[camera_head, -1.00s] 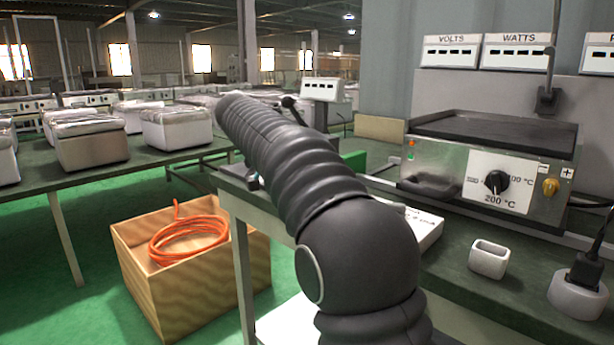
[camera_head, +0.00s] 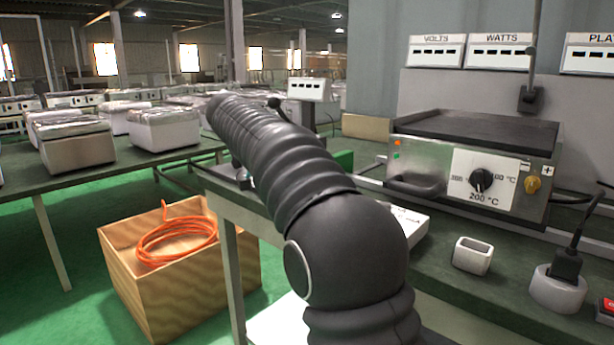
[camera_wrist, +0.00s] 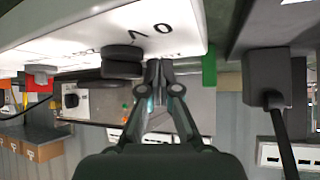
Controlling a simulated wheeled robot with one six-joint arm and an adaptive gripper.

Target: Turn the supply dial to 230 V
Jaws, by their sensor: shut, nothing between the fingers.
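In the wrist view, which looks upside down, a white supply box (camera_wrist: 70,38) with the printed marks "0" and "V" fills the upper left. A dark round dial (camera_wrist: 122,62) stands out from it. My gripper (camera_wrist: 160,68) is shut and empty, with its fingertips right beside the dial and close to the box. I cannot tell whether they touch. The dial's pointer and full scale cannot be read. In the head view, my arm hides the gripper and the dial; only a white edge with print (camera_head: 408,222) shows beside it.
A hotplate (camera_head: 420,160) with its own black knob (camera_head: 481,180) stands on the bench at right. A white cup (camera_head: 472,256), a plug in a round socket (camera_head: 558,290) and a red switch (camera_head: 606,308) are nearer. A wooden crate (camera_head: 180,290) with orange cable stands on the floor.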

